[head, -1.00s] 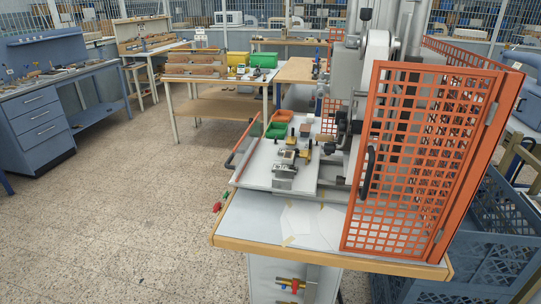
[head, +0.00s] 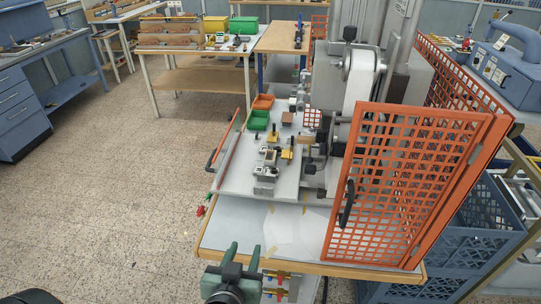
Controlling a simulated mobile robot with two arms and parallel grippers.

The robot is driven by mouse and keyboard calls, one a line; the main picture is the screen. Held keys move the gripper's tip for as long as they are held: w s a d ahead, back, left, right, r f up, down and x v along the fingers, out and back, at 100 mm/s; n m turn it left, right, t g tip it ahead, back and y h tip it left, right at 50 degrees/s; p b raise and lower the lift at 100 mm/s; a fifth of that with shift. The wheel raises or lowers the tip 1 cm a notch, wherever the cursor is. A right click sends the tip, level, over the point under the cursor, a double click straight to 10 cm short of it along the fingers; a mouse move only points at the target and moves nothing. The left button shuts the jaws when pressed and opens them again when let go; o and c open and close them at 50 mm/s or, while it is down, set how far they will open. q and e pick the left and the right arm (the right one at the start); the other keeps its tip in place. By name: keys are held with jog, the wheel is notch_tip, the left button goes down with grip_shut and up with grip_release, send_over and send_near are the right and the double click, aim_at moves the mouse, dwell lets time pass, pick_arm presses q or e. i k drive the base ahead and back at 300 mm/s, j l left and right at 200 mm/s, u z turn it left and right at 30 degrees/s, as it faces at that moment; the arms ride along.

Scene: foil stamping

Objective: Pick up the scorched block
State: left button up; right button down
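A small brown block (head: 287,117) sits on the light machine bed, just right of the green bin (head: 257,120). It is small in the head view; I cannot tell whether its surface is scorched. My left gripper (head: 244,248) shows at the bottom of the head view, at the front edge of the stamping table. Its two green fingers point up the picture and stand apart, with nothing between them. The gripper is well short of the block. My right gripper is not in view.
The stamping press (head: 345,80) stands right of the bed, with an orange mesh guard (head: 400,190) at its front right. An orange bin (head: 263,102) sits behind the green one. Metal fixtures (head: 266,172) stand mid-bed. White sheets (head: 295,232) lie on the front tabletop.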

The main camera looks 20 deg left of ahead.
aim_at(270, 157)
jog(key=i+j, duration=0.2)
jog(key=i, duration=0.3)
jog(key=i+j, duration=0.2)
jog(key=i, duration=0.25)
